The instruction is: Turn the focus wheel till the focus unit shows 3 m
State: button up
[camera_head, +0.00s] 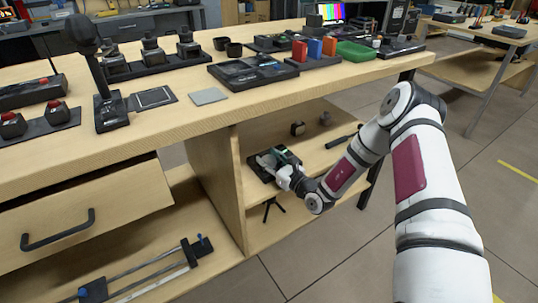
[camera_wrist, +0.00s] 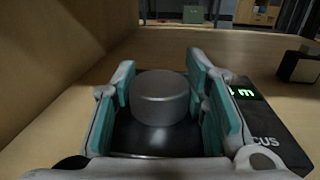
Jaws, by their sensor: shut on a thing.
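The focus unit (camera_wrist: 280,142) is a flat black box on the upper shelf under the bench; it also shows in the head view (camera_head: 258,174), partly behind my gripper. Its focus wheel (camera_wrist: 160,100) is a grey upright cylinder on top. My gripper (camera_wrist: 163,108) has its teal-padded fingers on either side of the wheel, shut on it. In the head view my gripper (camera_head: 284,165) reaches into the shelf opening. The green display (camera_wrist: 246,92) shows an "m", but the digits before it are hidden by the right finger.
A wooden side wall (camera_wrist: 55,60) stands close on the left of my gripper. A small dark box (camera_wrist: 298,66) sits to the right on the shelf. The bench top (camera_head: 140,135) lies above, with many items on it. A small black tripod (camera_head: 273,206) shows below the unit.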

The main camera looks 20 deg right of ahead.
jog(key=m+t+h+p, duration=0.1)
jog(key=m+h+p, duration=0.1)
jog(key=h, duration=0.1)
jog(key=shift+s+a+r+p, duration=0.1)
jog(key=shift+r+p, duration=0.05)
jog(key=shift+p, duration=0.15)
jog(key=shift+m+h+p, duration=0.4)
jog(key=shift+h+p, duration=0.05)
jog(key=shift+h, duration=0.15)
jog(key=shift+f, duration=0.2)
jog(key=o, duration=1.2)
jog(key=shift+c, duration=0.2)
jog(key=s+d, duration=0.2)
jog(key=s, duration=0.9)
jog(key=shift+s, duration=0.4)
